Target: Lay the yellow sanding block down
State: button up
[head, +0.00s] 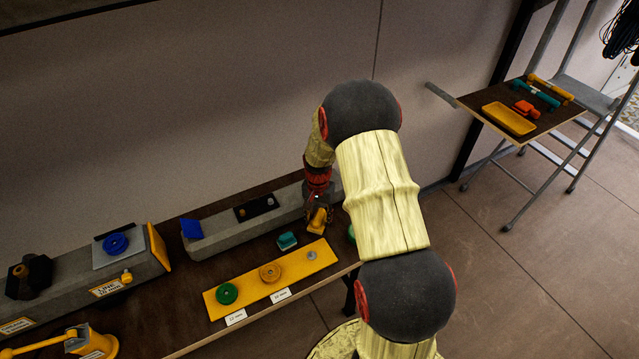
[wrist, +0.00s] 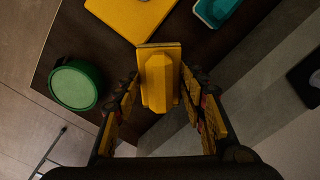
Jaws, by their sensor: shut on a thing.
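The yellow sanding block (wrist: 158,80) is between the two fingers of my gripper (wrist: 160,98) in the wrist view. My gripper is shut on it, with a finger on each side. In the head view the block (head: 319,221) shows as a small yellow shape just below my gripper (head: 318,206), over the right part of the dark workbench (head: 190,297). My arm hides part of the area to its right. I cannot tell whether the block's underside touches the bench.
A teal block (head: 287,241) and a yellow board (head: 248,291) with round pieces lie nearby. A green round tub (wrist: 75,86) stands near the bench edge. A grey beam (head: 222,234) lies behind. A side table (head: 560,117) at right holds a yellow tray (head: 509,118).

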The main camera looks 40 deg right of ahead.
jog(key=shift+f, duration=0.15)
jog(key=shift+f+b, duration=0.3)
jog(key=shift+f, duration=0.05)
jog(key=shift+f+b, duration=0.35)
jog(key=shift+f, duration=0.3)
jog(key=shift+f, duration=0.25)
jog(key=o, duration=1.2)
notch_tip(320, 180, up, 12)
jog(key=shift+f, duration=0.1)
